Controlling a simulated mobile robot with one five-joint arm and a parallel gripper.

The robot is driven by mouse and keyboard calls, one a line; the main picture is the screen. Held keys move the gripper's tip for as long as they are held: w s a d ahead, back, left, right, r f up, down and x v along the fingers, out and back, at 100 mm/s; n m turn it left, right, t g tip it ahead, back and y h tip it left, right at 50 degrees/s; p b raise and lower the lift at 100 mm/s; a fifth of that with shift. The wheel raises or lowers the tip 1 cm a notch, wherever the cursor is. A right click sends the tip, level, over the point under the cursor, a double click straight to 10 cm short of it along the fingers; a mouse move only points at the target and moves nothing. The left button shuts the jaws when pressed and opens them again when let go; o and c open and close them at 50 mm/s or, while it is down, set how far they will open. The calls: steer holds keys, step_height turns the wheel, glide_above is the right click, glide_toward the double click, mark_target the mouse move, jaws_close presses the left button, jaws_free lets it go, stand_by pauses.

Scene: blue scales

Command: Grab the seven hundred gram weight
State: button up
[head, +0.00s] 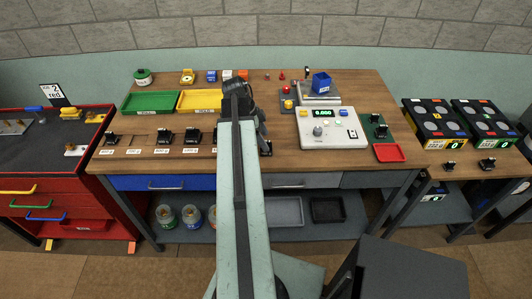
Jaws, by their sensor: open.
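Several small black weights stand in a row along the front of the wooden table, left of my arm, with white labels in front of them. Among them are one at the far left (111,138), one further along (164,136) and one close to my arm (193,136). Another dark piece (267,147) shows just right of my arm. My arm hides part of the row. My gripper (243,98) is over the table's middle, open, its fingers hard to make out, with nothing visible in it.
Green (150,103) and yellow (199,101) trays lie behind the weights. A red tray (390,152) lies at the right edge. A red cabinet (60,209) stands left.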

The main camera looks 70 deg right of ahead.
steer(key=b+x, duration=0.1)
steer(key=x, duration=0.1)
steer(key=shift+f, duration=0.45)
steer(key=shift+r, duration=0.15)
jaws_close()
steer(key=shift+r, duration=0.15)
